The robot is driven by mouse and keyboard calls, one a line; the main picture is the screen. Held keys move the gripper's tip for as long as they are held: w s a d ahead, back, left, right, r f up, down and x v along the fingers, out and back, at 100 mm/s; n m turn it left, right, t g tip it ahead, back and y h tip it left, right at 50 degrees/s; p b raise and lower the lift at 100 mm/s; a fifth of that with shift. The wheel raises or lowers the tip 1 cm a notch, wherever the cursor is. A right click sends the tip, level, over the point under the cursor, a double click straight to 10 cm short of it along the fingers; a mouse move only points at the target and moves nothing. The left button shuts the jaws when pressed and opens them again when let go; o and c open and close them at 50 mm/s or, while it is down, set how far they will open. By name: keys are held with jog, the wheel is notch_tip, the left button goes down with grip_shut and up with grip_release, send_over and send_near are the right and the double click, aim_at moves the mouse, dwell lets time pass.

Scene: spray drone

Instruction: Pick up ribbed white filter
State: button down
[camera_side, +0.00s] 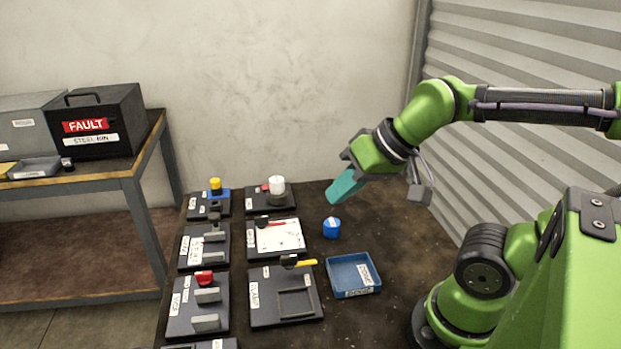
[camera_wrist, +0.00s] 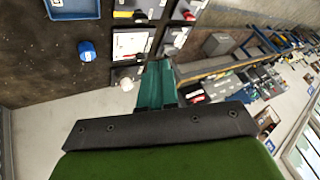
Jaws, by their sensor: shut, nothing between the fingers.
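The white filter (camera_side: 277,185) stands upright on a dark station pad at the back of the table. Its ribs are too small to make out. In the wrist view it is a small white shape (camera_wrist: 127,84) just left of my fingers. My gripper (camera_side: 334,199) has teal fingers, which are shut and empty. It hangs above the table, to the right of the filter and clear of it in the side view. The fingers also show in the wrist view (camera_wrist: 158,80).
A blue round container (camera_side: 332,228) stands below my gripper, with a blue tray (camera_side: 354,275) nearer the front. Several dark pads with parts fill the table's left side, including one with a white sheet (camera_side: 280,236). A bench with a FAULT box (camera_side: 104,120) stands at left.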

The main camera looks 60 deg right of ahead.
jog(key=c, duration=0.5)
grip_release()
jog(key=m+g+h, duration=0.1)
jog(key=m+g, duration=0.2)
jog(key=m, duration=2.8)
send_over(277, 179)
jog(key=s, duration=0.6)
notch_tip(277, 179, down, 4)
jog(key=x, duration=0.5)
jog(key=d+x, duration=0.1)
jog(key=x, duration=1)
jog(key=shift+w+d, duration=0.15)
jog(key=shift+w, duration=0.1)
